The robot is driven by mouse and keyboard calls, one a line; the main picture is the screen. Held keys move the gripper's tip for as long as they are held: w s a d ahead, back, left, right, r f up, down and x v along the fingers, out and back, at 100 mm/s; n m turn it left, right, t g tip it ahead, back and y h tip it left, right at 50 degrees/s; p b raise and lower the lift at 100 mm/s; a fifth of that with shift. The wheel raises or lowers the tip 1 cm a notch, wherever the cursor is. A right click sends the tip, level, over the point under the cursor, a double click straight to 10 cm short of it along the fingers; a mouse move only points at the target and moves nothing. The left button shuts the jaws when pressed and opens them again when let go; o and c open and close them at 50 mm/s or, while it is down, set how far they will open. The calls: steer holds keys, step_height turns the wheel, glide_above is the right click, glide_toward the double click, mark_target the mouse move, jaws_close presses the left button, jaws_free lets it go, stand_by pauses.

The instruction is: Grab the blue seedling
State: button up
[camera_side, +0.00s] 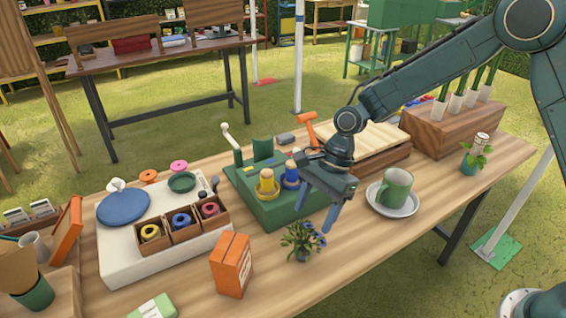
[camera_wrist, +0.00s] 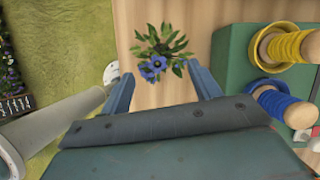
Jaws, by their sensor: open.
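The blue seedling (camera_side: 302,241) is a small leafy plant with blue flowers, standing on the wooden table near its front edge. In the wrist view the blue seedling (camera_wrist: 156,56) shows its blue blooms and green leaves ahead of the jaws, roughly centred between them. My gripper (camera_side: 312,222) is open and empty, tilted down, with its fingers just above and around the plant's right side in the side view. In the wrist view my gripper (camera_wrist: 162,80) has its two fingers apart, one on each side of the flowers. Whether a finger touches leaves I cannot tell.
An orange box (camera_side: 231,264) stands left of the seedling. A green base (camera_side: 272,207) with yellow and blue spools stands behind it. A green mug (camera_side: 396,186) on a saucer (camera_side: 391,206) is to the right, and another potted plant (camera_side: 476,157) farther right.

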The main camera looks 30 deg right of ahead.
mark_target(306, 235)
steer(key=shift+x, duration=1.75)
steer(key=shift+f, duration=0.1)
steer(key=shift+x, duration=2.5)
steer(key=shift+d, duration=0.15)
steer(key=c, duration=1)
